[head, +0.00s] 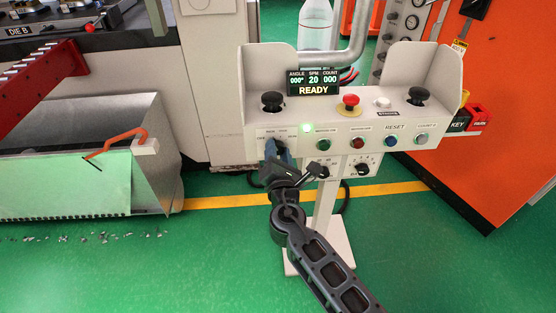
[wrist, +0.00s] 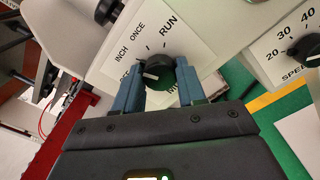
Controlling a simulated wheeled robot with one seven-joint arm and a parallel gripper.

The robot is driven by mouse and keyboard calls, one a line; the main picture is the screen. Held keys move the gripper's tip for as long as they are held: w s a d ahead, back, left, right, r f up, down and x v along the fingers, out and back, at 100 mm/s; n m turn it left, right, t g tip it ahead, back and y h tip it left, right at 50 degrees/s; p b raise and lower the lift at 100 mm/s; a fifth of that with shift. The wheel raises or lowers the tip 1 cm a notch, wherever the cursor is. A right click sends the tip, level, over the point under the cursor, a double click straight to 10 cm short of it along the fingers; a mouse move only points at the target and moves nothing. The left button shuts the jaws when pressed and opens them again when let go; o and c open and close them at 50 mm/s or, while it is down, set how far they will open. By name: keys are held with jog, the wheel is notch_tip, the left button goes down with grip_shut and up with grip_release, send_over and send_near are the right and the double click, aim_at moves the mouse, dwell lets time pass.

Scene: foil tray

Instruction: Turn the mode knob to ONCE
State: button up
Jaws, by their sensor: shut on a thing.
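The mode knob (wrist: 160,71) is black with a white pointer mark and sits on a white label plate (wrist: 195,47) in the wrist view. INCH, ONCE and RUN are readable around it; a label at the left is partly hidden by a finger. The white mark is on the knob's left side, toward that partly hidden label, away from ONCE. My gripper (wrist: 157,82) has its blue fingers on either side of the knob and is shut on it. In the head view my gripper (head: 278,152) is at the lower left of the control panel (head: 233,108) and hides the knob.
A speed dial (wrist: 305,46) is right of the mode knob in the wrist view. The head view shows a red mushroom button (head: 350,100), several push buttons, two black palm buttons and a display (head: 313,82) reading READY. Another dial (head: 362,168) is beside my gripper.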

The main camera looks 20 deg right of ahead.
jog(key=m+b, duration=0.1)
jog(key=m, duration=0.1)
jog(key=m+b, duration=0.1)
jog(key=b, duration=0.1)
jog(key=shift+f+m, duration=0.3)
jog(key=shift+m, duration=0.1)
jog(key=shift+r+m+b, duration=0.15)
jog(key=shift+m+b, duration=1.4)
jog(key=shift+m, duration=0.45)
jog(key=shift+r, duration=0.1)
jog(key=o, duration=1)
jog(key=shift+o, duration=0.2)
jog(key=shift+s, duration=0.15)
jog(key=v, duration=0.7)
jog(key=shift+s, duration=0.25)
jog(key=shift+a, duration=0.1)
